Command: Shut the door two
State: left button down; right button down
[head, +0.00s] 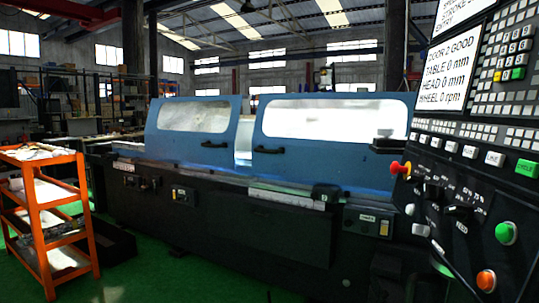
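The cylindrical grinder stands across the middle of the head view with two blue windowed doors. The left door (185,144) has a dark handle (214,144) near its right edge. The right door (300,160) has a dark handle (268,150) near its left edge. A narrow bright gap (243,140) shows between the two doors, so they stand apart. I cannot tell from the picture which one is door two. Neither of my grippers shows in this view.
A control panel (470,170) with buttons and a screen (453,75) fills the right side, close by. An orange shelf cart (40,205) stands at the left. Green floor (150,280) lies open in front of the grinder.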

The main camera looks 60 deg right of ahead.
aim_at(339, 119)
jog(key=z, duration=1.95)
jog(key=i, duration=3.2)
jog(key=z, duration=0.65)
